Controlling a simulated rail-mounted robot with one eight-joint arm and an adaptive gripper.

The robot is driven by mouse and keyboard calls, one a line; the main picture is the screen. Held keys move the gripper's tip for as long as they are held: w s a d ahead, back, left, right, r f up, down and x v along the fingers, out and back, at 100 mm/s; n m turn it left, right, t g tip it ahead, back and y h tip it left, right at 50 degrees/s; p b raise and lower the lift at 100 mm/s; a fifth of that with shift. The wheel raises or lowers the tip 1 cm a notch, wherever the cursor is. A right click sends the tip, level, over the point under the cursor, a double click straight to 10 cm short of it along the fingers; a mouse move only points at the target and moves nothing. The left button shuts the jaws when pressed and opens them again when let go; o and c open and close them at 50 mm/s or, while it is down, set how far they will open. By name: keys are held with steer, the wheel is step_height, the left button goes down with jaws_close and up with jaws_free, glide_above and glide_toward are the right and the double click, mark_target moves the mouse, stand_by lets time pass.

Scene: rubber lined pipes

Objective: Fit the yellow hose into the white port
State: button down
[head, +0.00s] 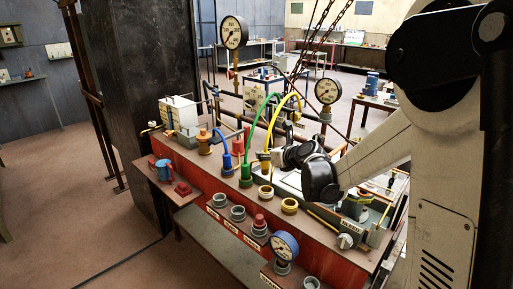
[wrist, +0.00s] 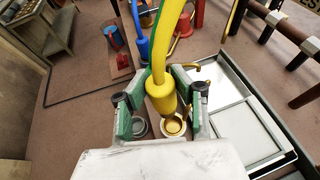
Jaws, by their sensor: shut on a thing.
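The yellow hose (wrist: 169,40) arches down between the fingers of my gripper (wrist: 160,99), which is shut on its thick yellow end piece. A pale, white-rimmed port (wrist: 174,125) with a yellow inside lies just beyond the hose tip in the wrist view. The tip overlaps the port's edge there; I cannot tell whether they touch. In the head view the yellow hose (head: 274,115) arches down to my gripper (head: 266,162), above the bench.
The green hose (head: 248,141) and blue hose (head: 225,148) stand upright left of the yellow one. A grey socket (wrist: 139,126) is beside the port. A pressure gauge (head: 284,246) and a red plug (head: 259,225) are at the front. A white-panelled tray (wrist: 242,108) lies right.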

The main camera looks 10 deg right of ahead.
mark_target(267, 167)
steer(key=shift+d+r, duration=0.1)
steer(key=shift+d, duration=0.15)
steer(key=shift+s, duration=0.1)
steer(key=shift+b, duration=0.3)
steer(key=shift+f+b, duration=2.35)
steer(key=shift+f, duration=0.55)
steer(key=shift+f+b, duration=1.9)
steer(key=shift+b, duration=0.25)
steer(key=c, duration=1.4)
jaws_free()
steer(key=shift+r, duration=0.1)
steer(key=shift+s, duration=0.1)
steer(key=v, duration=1.1)
steer(key=shift+s+d+r, duration=0.1)
steer(key=shift+s+r, duration=0.1)
steer(key=shift+s, duration=0.15)
